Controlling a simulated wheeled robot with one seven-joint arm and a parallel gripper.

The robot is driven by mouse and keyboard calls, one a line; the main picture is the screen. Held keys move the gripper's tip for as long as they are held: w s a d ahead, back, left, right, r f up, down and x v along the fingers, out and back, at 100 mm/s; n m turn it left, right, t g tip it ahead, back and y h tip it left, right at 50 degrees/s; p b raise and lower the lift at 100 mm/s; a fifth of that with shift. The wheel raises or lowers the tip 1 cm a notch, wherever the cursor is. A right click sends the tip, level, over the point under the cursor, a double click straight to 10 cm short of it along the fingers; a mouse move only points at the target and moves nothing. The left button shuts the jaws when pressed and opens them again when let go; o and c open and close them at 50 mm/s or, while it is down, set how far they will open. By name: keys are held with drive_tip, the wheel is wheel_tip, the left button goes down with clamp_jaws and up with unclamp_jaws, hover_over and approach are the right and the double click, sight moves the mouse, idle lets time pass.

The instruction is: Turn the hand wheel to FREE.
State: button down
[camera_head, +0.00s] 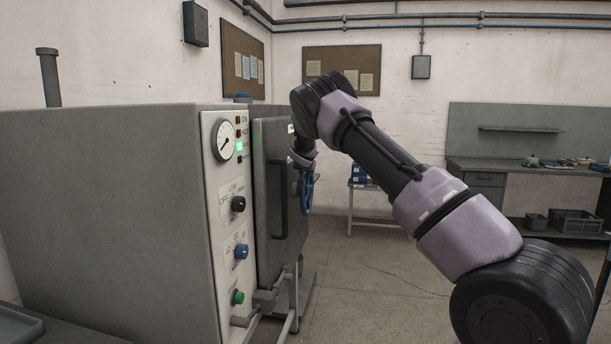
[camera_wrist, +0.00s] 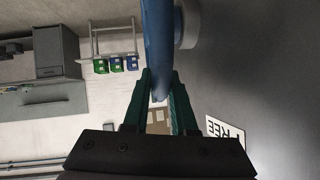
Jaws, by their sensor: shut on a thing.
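The blue hand wheel (camera_head: 307,190) is on the front of the grey machine's door (camera_head: 281,215), seen nearly edge-on in the head view. In the wrist view the wheel's rim (camera_wrist: 158,45) runs down from the top edge to between the green fingers. My gripper (camera_wrist: 160,85) is shut on this rim; in the head view it is partly hidden by my arm. A white label with black letters reading "FREE" (camera_wrist: 227,134) is on the grey surface right of the fingers in the wrist view. The wheel's far side is hidden.
A control panel (camera_head: 227,260) with gauge, knobs and a green button is left of the door. A dark door handle (camera_head: 278,198) stands out beside the wheel. A workbench (camera_head: 485,178) stands at the back right. Floor between is open.

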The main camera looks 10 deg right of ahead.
drive_tip(key=c, duration=0.7)
unclamp_jaws()
drive_tip(key=shift+c, duration=0.2)
drive_tip(key=shift+s, duration=0.1)
drive_tip(key=v, duration=1)
drive_tip(key=shift+s, duration=0.25)
drive_tip(key=shift+r, duration=0.15)
